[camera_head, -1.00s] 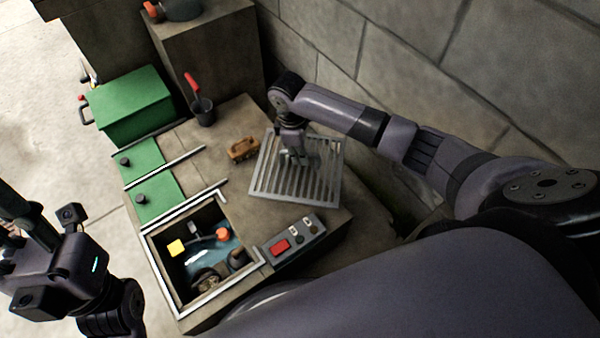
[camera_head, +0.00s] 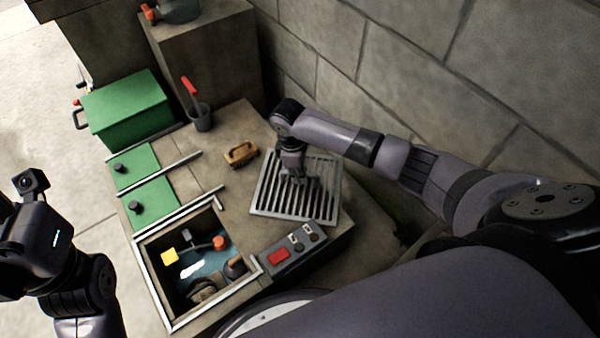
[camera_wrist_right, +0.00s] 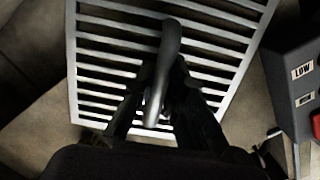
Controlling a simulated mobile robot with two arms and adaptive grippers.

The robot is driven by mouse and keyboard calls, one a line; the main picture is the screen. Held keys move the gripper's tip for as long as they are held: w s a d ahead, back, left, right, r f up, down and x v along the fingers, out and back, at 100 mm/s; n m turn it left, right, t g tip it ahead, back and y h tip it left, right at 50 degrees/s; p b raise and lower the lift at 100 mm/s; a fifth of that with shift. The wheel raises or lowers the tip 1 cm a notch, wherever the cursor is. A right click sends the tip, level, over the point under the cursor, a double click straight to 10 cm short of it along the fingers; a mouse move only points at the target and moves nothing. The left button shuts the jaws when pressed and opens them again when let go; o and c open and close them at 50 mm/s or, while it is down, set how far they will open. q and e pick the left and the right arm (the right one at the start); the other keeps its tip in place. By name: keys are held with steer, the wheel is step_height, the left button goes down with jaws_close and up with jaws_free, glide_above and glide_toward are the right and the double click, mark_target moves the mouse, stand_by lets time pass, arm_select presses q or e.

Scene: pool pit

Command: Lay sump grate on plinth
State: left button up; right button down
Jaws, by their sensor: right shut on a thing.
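The sump grate (camera_head: 262,205) is a pale metal slatted square in the head view, over the bare stone top (camera_head: 215,165) to the right of the open pit. I take this stone top for the plinth. The grate looks level and close to the stone; I cannot tell if it touches everywhere. My right gripper (camera_head: 298,180) is above the grate, shut on its upright handle. In the right wrist view the gripper (camera_wrist_right: 160,112) closes around the dark curved handle (camera_wrist_right: 168,48) over the slats. My left gripper is mostly cut off at the left edge.
The open pit (camera_head: 165,322) holds water, a yellow block and an orange-capped part. A control box (camera_head: 292,250) sits close to the grate's near edge. A stone wall rises behind.

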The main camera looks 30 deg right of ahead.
steer(key=c, duration=1.6)
jaws_free()
steer(key=shift+c, duration=0.2)
